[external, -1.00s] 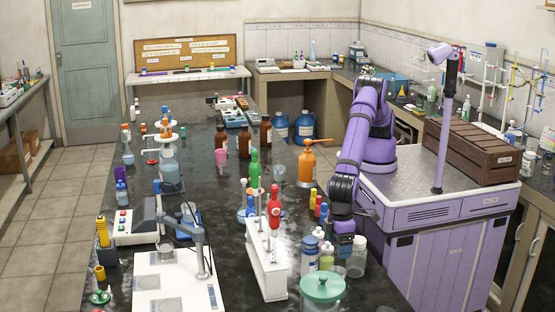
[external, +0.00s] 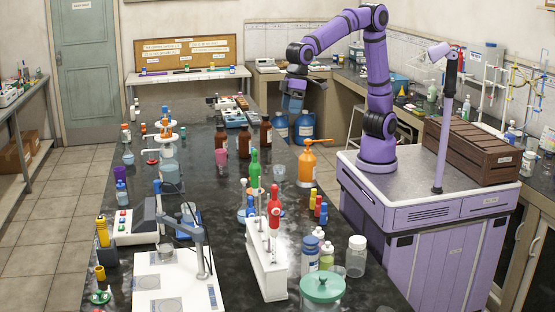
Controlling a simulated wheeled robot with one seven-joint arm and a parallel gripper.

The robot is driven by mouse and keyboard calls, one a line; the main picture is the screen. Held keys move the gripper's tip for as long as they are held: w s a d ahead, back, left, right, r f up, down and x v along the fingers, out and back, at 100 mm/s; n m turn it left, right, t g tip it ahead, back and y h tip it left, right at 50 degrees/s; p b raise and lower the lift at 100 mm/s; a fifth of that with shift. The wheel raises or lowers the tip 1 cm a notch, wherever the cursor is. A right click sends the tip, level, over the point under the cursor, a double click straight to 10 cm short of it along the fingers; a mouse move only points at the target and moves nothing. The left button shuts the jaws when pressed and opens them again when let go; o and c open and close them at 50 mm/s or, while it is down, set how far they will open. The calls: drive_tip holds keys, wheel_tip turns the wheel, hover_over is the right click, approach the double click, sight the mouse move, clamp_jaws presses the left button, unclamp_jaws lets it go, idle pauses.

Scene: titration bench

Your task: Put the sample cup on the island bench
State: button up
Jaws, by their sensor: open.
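A clear jar with a white lid (external: 356,257) stands upright on the dark island bench (external: 225,255), near its right edge. It may be the sample cup; no readable label settles this. A pink cup (external: 221,157) and a small clear cup (external: 279,173) also stand on the bench farther back. My gripper (external: 292,110) is open, raised and pointing down beyond the bench's far right side, well away from the jar. No object shows between its fingers, though they are small in view.
Beside the jar stand white-capped bottles (external: 326,257) and a green-lidded container (external: 322,290). An orange bottle (external: 307,165) stands near the right edge. Bare bench lies left of the rack.

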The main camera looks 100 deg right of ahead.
drive_tip(key=s+d+r+t, duration=0.1)
drive_tip(key=s+d+r, duration=0.1)
drive_tip(key=s+d, duration=0.5)
drive_tip(key=s+d+r+t, duration=0.1)
drive_tip(key=s+d+r, duration=0.1)
drive_tip(key=s+d, duration=0.5)
drive_tip(key=s+d+f, duration=0.2)
drive_tip(key=s+d, duration=0.3)
drive_tip(key=s, duration=0.1)
drive_tip(key=s+d+f+t+h, duration=0.1)
drive_tip(key=s+d+f, duration=0.1)
drive_tip(key=s+d, duration=0.4)
drive_tip(key=shift+s+d+f, duration=0.3)
drive_tip(key=shift+s+f, duration=0.1)
drive_tip(key=shift+s, duration=0.25)
